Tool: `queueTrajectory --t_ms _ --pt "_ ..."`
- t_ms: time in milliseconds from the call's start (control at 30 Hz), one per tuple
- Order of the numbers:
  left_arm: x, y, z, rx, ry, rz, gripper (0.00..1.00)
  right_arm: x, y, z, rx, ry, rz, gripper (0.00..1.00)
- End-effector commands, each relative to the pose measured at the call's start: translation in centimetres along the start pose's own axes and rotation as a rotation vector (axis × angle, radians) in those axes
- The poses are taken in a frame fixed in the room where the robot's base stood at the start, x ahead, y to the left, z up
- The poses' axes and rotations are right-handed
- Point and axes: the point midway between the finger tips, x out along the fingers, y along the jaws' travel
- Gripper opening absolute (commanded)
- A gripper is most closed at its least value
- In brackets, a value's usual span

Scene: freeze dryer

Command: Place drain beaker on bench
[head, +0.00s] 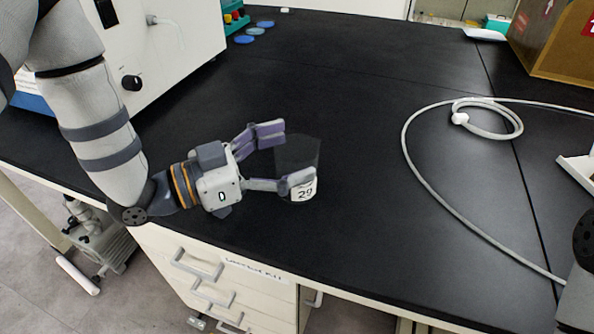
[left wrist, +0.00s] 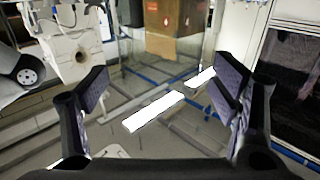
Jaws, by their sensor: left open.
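The drain beaker (head: 305,152) is a clear, faint vessel over the black bench (head: 370,210), with a white patch marked 29 at its lower front. It looks upright and appears to stand on the bench top, though its base contact is hard to see. My left gripper (head: 285,157) is open, with its two purple-padded fingers on either side of the beaker's left part. I see no clear grip on it. In the left wrist view the spread fingers of the left gripper (left wrist: 163,92) show, and the clear beaker is hard to make out between them. My right gripper is out of view.
A white machine (head: 160,50) stands at the back left. A white hose (head: 425,170) curves across the right of the bench. A cardboard box (head: 560,45) stands at the back right. Drawers (head: 215,285) lie below the front edge. The bench middle is clear.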

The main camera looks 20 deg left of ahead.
Motion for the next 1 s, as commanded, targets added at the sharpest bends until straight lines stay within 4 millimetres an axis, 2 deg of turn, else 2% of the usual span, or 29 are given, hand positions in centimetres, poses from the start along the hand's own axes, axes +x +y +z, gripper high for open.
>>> queueTrajectory --t_ms 100,333,567,633,667,867,1000 --pt "1.5 0.0 0.1 0.0 -0.002 0.0 0.8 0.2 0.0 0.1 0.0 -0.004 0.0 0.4" --pt "1.7 0.0 0.0 0.0 0.0 -0.001 0.8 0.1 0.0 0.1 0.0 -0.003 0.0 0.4" --pt "1.7 0.0 0.0 0.0 0.0 -0.002 0.28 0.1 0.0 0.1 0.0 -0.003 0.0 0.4" --pt "1.7 0.0 0.0 0.0 0.0 -0.002 0.27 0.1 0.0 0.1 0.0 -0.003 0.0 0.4" --pt "1.7 0.0 0.0 0.0 0.0 -0.002 0.22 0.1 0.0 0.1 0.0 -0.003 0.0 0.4" --pt "1.7 0.0 -0.1 0.001 0.001 -0.002 0.22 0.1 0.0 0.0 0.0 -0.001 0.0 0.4" --pt "1.8 0.1 -1.6 0.006 0.006 -0.001 0.22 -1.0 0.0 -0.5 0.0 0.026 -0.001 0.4"
